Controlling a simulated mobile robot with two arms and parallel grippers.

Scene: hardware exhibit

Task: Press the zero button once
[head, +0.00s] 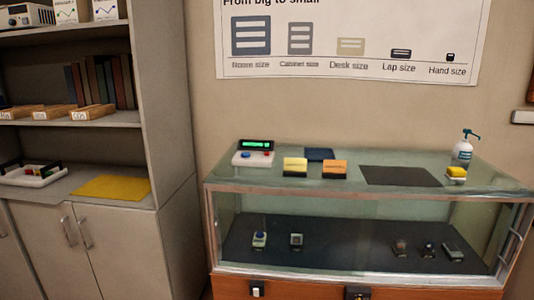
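A small white device (243,160) with a dark display (256,145) lit in green stands on the left part of the glass display case's top. Its face carries a blue button (247,155) and a red button (264,154). Any lettering on the buttons is too small to read, so I cannot tell which is the zero button. Neither of my grippers shows in the head view.
The glass case (370,206) also bears yellow (295,165) and orange (334,167) blocks, a dark mat (400,176), a spray bottle (463,150) and a yellow sponge-like block (456,174). A shelf cabinet (170,130) stands left.

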